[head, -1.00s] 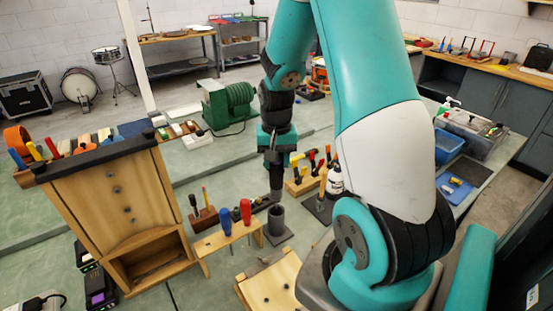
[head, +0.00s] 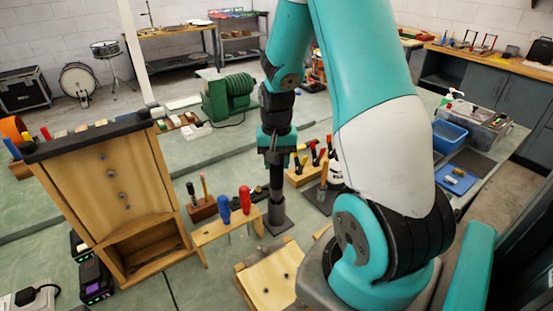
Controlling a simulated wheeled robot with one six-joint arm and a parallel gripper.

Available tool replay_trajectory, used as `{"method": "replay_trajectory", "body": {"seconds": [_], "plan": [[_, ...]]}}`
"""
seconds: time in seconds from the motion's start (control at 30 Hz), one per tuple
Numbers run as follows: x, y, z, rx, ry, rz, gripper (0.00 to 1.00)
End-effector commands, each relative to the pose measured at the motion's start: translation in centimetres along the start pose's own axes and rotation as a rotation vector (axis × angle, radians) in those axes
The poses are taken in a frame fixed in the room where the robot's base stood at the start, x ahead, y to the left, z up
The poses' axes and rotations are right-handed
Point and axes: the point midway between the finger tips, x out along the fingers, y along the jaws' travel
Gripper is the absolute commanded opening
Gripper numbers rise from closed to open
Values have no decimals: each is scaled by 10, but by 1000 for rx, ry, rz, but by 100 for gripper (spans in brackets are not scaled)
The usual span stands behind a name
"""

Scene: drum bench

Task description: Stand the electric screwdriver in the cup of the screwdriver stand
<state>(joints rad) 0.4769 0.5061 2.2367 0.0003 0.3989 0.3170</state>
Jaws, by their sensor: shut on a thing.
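My gripper (head: 276,157) points straight down and is shut on the electric screwdriver (head: 276,178), a dark upright tool. The screwdriver stand (head: 276,221) is a dark grey cup on a flat square base, directly under the gripper. The screwdriver's lower end meets the mouth of the cup and is hidden there, so it appears to be at least partly inside. I cannot tell how deep it sits. The screwdriver looks close to vertical.
A wooden rack with blue and red screwdrivers (head: 234,206) stands just left of the stand. A small block with upright tools (head: 202,207) is behind it. A wooden cabinet (head: 112,193) fills the left. Clamps (head: 313,160) stand behind right; a wooden board (head: 270,278) lies in front.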

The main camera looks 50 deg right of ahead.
Motion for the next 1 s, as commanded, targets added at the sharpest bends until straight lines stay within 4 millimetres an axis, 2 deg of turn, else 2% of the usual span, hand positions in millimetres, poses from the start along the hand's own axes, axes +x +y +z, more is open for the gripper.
{"method": "replay_trajectory", "body": {"seconds": [1.0], "plan": [[51,0,0,0,0,0,0]]}}
